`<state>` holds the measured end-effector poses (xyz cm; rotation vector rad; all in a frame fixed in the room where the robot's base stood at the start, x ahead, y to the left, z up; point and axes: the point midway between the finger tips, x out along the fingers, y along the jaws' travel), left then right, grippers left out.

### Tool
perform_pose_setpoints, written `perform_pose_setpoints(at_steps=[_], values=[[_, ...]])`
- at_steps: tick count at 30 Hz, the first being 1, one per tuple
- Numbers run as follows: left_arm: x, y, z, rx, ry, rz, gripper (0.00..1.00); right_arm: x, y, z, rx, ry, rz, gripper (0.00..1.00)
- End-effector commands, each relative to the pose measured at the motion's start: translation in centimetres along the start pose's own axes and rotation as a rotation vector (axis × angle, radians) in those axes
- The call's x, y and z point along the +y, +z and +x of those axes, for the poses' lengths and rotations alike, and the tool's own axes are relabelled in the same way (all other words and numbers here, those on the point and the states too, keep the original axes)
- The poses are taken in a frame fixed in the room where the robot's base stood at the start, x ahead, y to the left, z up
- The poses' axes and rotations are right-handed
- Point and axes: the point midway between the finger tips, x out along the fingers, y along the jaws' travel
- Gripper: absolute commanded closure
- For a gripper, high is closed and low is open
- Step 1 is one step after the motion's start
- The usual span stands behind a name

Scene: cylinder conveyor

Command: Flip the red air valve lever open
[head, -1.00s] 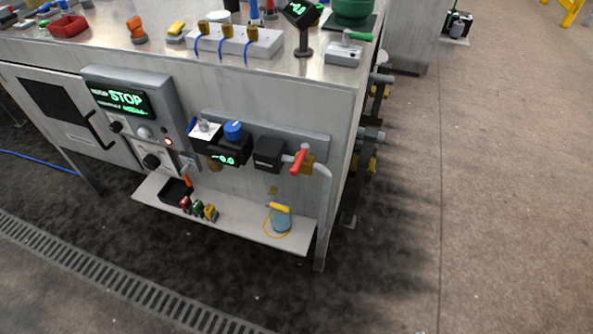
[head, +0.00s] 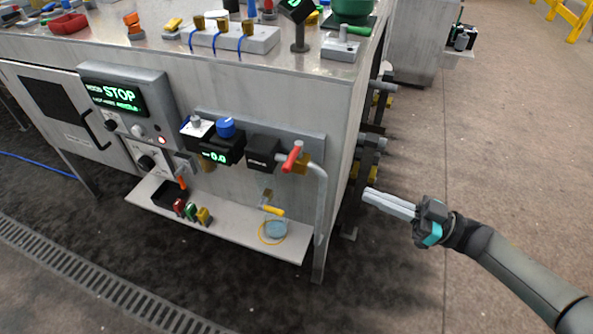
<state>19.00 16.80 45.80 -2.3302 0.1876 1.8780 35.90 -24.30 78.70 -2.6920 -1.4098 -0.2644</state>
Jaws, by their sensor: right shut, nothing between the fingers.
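The red air valve lever (head: 291,158) sits on a brass valve (head: 302,164) at the right end of the panel on the bench front. The lever is tilted, its upper end leaning right. A grey pipe (head: 321,195) runs down from the valve. My right gripper (head: 366,194) is to the right of the lever and lower in the picture, beyond the bench corner. Its fingers are together, point left and hold nothing. It is apart from the lever. My left gripper is not in view.
A black box (head: 262,155) and a gauge with a blue knob (head: 226,127) sit left of the valve. A shelf (head: 235,229) with small parts juts out below. Pipe fittings (head: 371,143) stick out from the bench's right side. The floor (head: 500,150) at right is clear.

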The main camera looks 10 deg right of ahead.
Motion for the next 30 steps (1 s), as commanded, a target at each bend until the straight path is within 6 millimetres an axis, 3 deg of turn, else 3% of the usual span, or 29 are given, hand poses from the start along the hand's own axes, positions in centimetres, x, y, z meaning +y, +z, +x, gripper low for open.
perform_pose_setpoints(at_steps=[10, 14, 30], values=[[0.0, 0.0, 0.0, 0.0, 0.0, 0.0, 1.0, 0.0, -0.1, 0.1, 0.001, -0.001, 0.0, 1.0], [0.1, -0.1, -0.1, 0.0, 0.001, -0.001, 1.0, 0.0, 0.0, 1.1, 0.003, -0.001, 0.0, 1.0], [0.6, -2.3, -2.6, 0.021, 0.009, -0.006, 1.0, 0.0, 0.0, 11.6, 0.005, -0.001, -0.002, 1.0]])
